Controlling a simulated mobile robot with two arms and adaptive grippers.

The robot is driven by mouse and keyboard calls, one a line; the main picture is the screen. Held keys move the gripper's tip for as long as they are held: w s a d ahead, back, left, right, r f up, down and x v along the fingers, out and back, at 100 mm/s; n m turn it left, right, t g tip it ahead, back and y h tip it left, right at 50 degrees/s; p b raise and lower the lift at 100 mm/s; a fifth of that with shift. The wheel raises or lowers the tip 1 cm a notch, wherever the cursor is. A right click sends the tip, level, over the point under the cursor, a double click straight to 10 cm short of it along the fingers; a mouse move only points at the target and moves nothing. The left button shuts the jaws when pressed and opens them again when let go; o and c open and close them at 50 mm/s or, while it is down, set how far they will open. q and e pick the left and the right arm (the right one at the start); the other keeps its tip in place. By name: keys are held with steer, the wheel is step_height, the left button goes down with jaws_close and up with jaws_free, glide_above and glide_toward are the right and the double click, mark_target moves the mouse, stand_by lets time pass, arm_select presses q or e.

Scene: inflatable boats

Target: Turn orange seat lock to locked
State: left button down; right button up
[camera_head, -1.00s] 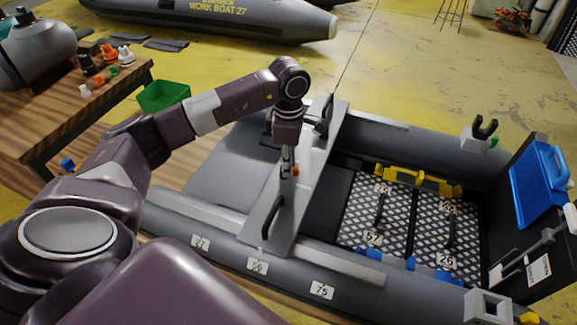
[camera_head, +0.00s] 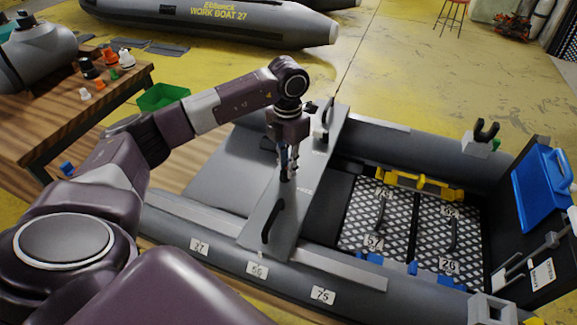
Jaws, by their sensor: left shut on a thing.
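The grey seat board (camera_head: 262,226) lies across the inflatable boat (camera_head: 215,228), with a black handle near each end. My left gripper (camera_head: 286,176) points down at the middle of the seat board, its fingers shut at the board's surface. The orange seat lock is hidden at the fingertips, so its turned position cannot be told. My right gripper is not in view.
Chequered floor panels (camera_head: 375,215) with yellow and blue latches lie right of the seat. A wooden table (camera_head: 50,125) with small fittings and a green bin (camera_head: 163,96) are at left.

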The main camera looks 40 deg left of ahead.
mark_target(286, 167)
arm_select(q)
steer(key=n, duration=0.4)
steer(key=shift+w+a+r+n, duration=0.1)
steer(key=shift+a+r+n, duration=0.05)
steer(key=shift+a+n, duration=0.2)
steer(key=shift+n, duration=0.25)
steer(key=c, duration=1.9)
jaws_free()
steer(key=shift+c, duration=0.2)
steer(key=shift+d, duration=0.1)
step_height(286, 167, up, 12)
